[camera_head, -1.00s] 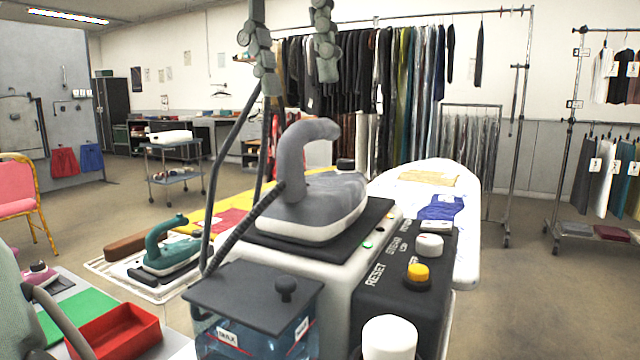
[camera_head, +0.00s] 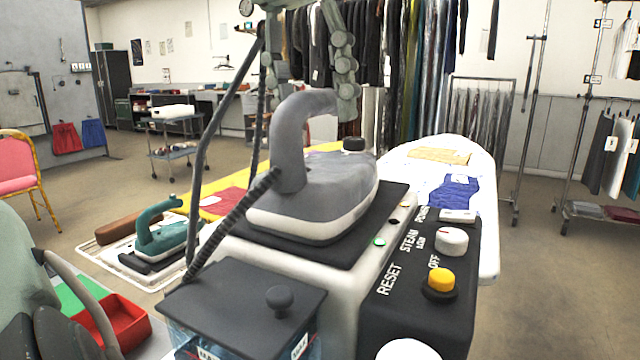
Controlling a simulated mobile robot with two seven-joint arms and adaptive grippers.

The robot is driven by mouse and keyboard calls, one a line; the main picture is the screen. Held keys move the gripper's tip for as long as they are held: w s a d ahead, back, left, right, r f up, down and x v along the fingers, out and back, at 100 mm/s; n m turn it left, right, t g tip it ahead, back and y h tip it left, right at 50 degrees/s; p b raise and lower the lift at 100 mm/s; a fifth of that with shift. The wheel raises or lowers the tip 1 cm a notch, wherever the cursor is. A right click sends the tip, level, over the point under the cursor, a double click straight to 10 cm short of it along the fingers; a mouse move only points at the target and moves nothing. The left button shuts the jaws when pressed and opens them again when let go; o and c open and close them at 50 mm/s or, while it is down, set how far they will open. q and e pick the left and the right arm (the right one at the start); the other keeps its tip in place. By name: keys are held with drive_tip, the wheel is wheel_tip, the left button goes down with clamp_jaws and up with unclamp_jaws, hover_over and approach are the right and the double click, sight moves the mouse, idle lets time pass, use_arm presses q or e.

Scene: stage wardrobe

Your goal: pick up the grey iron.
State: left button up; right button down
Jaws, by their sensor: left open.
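The grey iron (camera_head: 320,195), with a thick curved grey handle and a white lower rim, rests flat on a black pad (camera_head: 370,239). The pad lies on top of a white steam unit (camera_head: 336,285). A dark ribbed hose runs from the iron's handle down to the left. My left gripper (camera_head: 309,100) comes down from the top with its two segmented fingers apart. One finger is left of the handle's top and the other is right of it. The fingers are empty; I cannot tell whether either touches the handle. My right gripper is out of view.
A control box (camera_head: 424,290) with knobs stands right of the iron, and a dark-lidded tank (camera_head: 240,300) in front. A green iron (camera_head: 163,233) sits on a tray at left. The ironing board (camera_head: 483,177) with a blue cloth (camera_head: 455,193) extends behind. Clothes racks stand further back.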

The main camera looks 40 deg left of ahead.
use_arm(q)
drive_tip(key=shift+f, duration=0.3)
clamp_jaws()
drive_tip(key=shift+r, duration=0.1)
